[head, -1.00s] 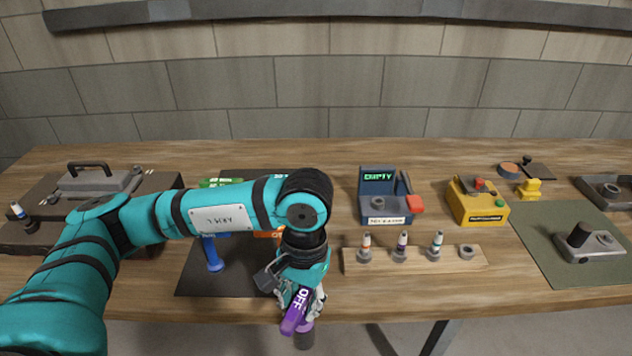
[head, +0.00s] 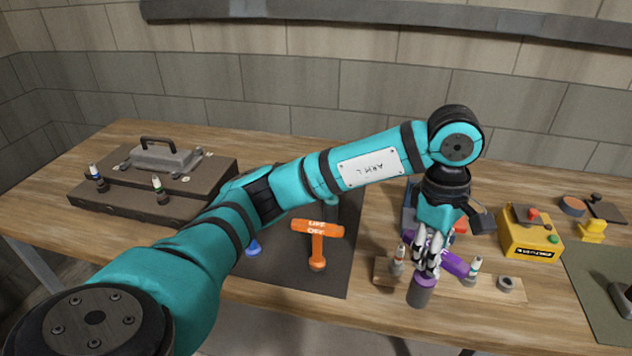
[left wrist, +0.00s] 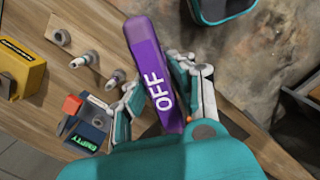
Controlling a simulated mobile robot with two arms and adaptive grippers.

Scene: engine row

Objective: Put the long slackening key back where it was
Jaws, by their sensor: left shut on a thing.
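My left gripper (head: 428,262) is shut on a purple T-shaped key (head: 456,263) marked OFF, its dark socket end (head: 420,292) pointing down. I hold it in front of the wooden rack (head: 440,288), and it hides part of the rack. In the left wrist view the purple handle (left wrist: 150,72) lies between the fingers (left wrist: 158,88). A blue key (head: 253,248) shows partly behind my arm. My arm hides much of the mat. My right gripper is not in view.
Plugs (head: 399,260) stand in the rack, with a bare ring (head: 507,284) at its right end. A screen device (left wrist: 90,132) is behind my gripper. A yellow box (head: 528,235) stands right. A dark case (head: 150,185) lies left.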

